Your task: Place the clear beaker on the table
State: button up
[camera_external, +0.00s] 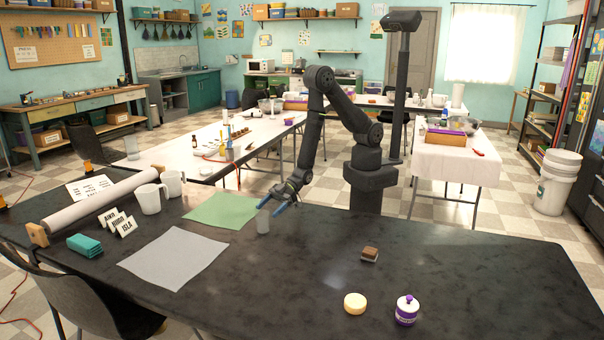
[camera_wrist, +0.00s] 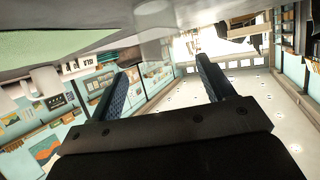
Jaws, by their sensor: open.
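The clear beaker (camera_external: 262,224) is a small translucent cylinder, upright on the dark table (camera_external: 320,265), at the right corner of the green sheet. My gripper (camera_external: 272,207) is at the beaker's upper part with its blue fingers apart. In the wrist view my gripper (camera_wrist: 162,75) shows two spread fingers. A pale, glassy shape lies beyond them at the top there; I cannot tell whether it is the beaker. Whether a finger touches the beaker is not clear.
A green sheet (camera_external: 222,210) and a grey sheet (camera_external: 173,258) lie left of the beaker. White mugs (camera_external: 150,199) stand far left. The middle front is clear.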

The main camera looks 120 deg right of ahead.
jog(key=shift+s+a+f+x, duration=0.1)
jog(key=shift+a+f+x, duration=0.05)
jog(key=shift+x, duration=1.15)
jog(key=shift+s+a+f+x, duration=0.1)
jog(key=shift+x, duration=1.25)
jog(key=c, duration=1.1)
jog(key=shift+c, duration=0.2)
jog(key=shift+r, duration=0.1)
jog(key=shift+r, duration=0.35)
notch_tip(320, 180, up, 3)
jog(key=s+d+r, duration=0.3)
jog(key=d+r, duration=0.4)
jog(key=d, duration=0.4)
jog(key=shift+d, duration=0.15)
